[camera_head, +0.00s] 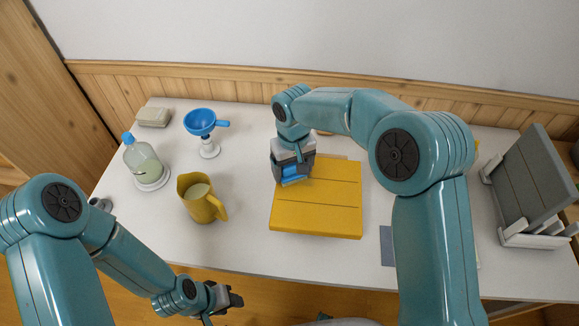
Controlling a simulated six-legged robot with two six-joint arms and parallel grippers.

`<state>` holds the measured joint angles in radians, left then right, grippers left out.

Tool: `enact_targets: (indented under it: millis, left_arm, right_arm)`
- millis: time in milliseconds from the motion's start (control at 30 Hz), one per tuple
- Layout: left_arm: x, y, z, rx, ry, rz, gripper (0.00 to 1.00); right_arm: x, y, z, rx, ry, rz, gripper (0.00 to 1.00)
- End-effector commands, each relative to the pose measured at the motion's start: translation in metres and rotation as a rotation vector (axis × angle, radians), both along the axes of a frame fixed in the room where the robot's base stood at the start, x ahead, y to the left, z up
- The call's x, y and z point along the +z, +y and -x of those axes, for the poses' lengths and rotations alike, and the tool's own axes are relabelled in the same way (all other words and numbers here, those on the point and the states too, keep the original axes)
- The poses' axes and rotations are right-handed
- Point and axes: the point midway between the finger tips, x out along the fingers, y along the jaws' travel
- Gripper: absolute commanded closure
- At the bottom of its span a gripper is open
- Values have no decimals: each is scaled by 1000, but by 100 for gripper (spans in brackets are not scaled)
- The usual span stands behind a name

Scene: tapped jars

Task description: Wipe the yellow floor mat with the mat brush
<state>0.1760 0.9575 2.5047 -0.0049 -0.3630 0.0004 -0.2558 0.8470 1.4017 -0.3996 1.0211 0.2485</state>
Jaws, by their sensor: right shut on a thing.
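The yellow floor mat (318,205) lies on the white table, right of centre, with dark lines across it. My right gripper (291,175) is over the mat's upper left part, pointing down. It is shut on a blue thing, the mat brush (296,181), which is mostly hidden by the gripper. The brush is at the mat's surface; I cannot tell whether it touches. My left gripper (226,300) is low in the view, off the table's front edge, away from the mat, and its jaws look apart and empty.
A yellow pitcher (199,203) with pale liquid stands left of the mat. Behind it are a blue funnel (199,122) on a white stand and a jar (142,163) with a blue cap. A pale block (154,117) lies far left. A grey board (533,180) stands in a white rack at right.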

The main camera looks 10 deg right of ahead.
Motion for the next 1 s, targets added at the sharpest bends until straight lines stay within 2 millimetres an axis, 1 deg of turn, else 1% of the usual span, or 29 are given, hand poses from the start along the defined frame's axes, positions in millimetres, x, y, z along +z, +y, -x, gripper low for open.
enact_targets:
  millis: [100,300,733,1000]
  left_arm:
    - [-5,0,0,0,0,0,57]
    - [-9,0,0,0,0,0,57]
    - [-10,0,0,0,0,0,57]
    - [-15,0,0,0,0,0,57]
  right_arm:
    - [-2,-12,3,-2,1,1,45]
    - [-2,-27,8,-1,2,1,45]
    - [-1,-32,9,-1,2,1,45]
    - [-2,-53,16,-2,2,1,45]
